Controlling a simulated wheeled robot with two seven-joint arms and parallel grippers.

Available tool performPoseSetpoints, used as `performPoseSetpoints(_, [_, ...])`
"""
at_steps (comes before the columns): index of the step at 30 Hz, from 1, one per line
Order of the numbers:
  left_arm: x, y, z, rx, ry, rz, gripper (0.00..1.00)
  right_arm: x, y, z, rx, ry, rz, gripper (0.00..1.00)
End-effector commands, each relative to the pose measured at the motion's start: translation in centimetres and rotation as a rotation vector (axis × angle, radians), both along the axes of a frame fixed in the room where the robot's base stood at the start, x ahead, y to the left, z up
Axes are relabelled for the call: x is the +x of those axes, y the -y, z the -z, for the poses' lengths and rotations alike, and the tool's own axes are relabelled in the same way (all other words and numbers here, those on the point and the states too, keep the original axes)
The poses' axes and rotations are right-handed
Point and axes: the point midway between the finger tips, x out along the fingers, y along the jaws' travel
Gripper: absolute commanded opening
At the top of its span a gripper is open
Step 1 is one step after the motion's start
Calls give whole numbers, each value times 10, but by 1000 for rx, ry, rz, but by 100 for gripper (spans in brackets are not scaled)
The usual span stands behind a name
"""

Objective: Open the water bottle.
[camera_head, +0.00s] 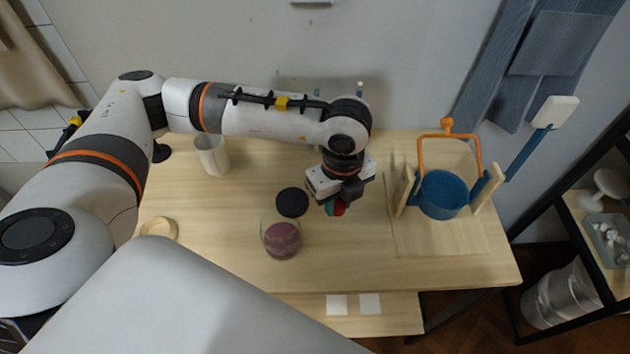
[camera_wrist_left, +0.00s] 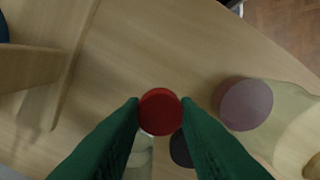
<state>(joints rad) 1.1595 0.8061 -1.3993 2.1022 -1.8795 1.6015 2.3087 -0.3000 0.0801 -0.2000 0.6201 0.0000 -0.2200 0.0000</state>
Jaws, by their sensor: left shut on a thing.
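My left gripper (camera_head: 335,207) reaches down over the middle of the table. In the left wrist view its two green fingers (camera_wrist_left: 160,112) are shut on a round red cap (camera_wrist_left: 160,110). A bit of red (camera_head: 340,208) also shows at the fingertips in the head view. A pale, whitish shape (camera_wrist_left: 138,160) shows just below the cap in the left wrist view; it may be the water bottle, mostly hidden by the cap and fingers. I cannot tell whether the cap sits on it or is apart. My right gripper is not in view.
A glass jar with purple contents (camera_head: 282,240) and a black round thing (camera_head: 292,202) stand close left of the gripper. A blue pot with an orange handle (camera_head: 442,195) stands right on a wooden board (camera_head: 440,245). A white cup (camera_head: 211,155) is back left.

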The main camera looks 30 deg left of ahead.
Motion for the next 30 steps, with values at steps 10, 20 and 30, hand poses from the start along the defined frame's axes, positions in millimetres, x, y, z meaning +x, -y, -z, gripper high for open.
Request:
performPoseSetpoints(10, [-1,0,45,2,-3,2,0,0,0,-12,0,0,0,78])
performPoseSetpoints(20, [0,0,75,0,0,3,0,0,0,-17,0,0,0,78])
performPoseSetpoints(30, [0,0,78,1,-1,3,36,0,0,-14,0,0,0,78])
